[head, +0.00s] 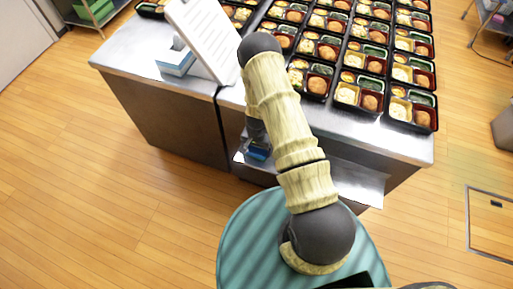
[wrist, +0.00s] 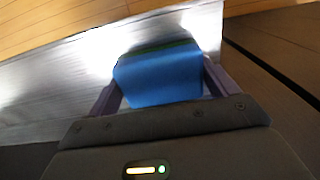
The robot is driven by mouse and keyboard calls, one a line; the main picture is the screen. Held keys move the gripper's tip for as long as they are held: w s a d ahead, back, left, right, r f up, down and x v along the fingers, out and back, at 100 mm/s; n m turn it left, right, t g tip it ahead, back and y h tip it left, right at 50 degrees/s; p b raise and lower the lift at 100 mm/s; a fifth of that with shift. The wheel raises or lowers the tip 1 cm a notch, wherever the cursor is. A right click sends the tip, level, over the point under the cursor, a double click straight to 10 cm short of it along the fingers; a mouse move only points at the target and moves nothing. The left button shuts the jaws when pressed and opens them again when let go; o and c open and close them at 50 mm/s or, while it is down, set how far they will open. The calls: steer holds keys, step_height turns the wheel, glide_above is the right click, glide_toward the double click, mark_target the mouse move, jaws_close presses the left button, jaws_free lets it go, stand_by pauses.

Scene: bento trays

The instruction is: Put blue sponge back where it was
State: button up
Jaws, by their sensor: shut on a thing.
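The blue sponge (wrist: 158,78) is between the two fingers of my gripper (wrist: 160,82) in the wrist view, with a dark green layer along its far edge. My gripper is shut on it. In the head view a bit of the sponge (head: 257,154) shows under the end of my arm, at the lower metal shelf (head: 352,184) on the counter's front. Shiny metal lies right behind the sponge in the wrist view. I cannot tell whether the sponge touches it. My arm hides much of the shelf in the head view.
The steel counter (head: 140,50) holds many black bento trays (head: 365,92) in rows on its right part. A tissue box (head: 176,61) and a tilted white panel (head: 203,38) are at its left. The wooden floor (head: 110,190) at left is clear.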

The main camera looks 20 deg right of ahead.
steer(key=o, duration=0.9)
steer(key=shift+c, duration=0.2)
step_height(320, 180, up, 12)
steer(key=b, duration=0.1)
stand_by(0.4)
step_height(320, 180, up, 15)
steer(key=n+t, duration=0.1)
steer(key=n, duration=0.2)
glide_above(256, 148)
steer(key=s, duration=0.5)
steer(key=s+r+n+t, duration=0.1)
steer(key=s+r+n, duration=0.3)
steer(key=s+r, duration=0.5)
steer(key=shift+s+r+t, duration=0.25)
steer(key=shift+r+t, duration=0.05)
steer(key=shift+r, duration=0.55)
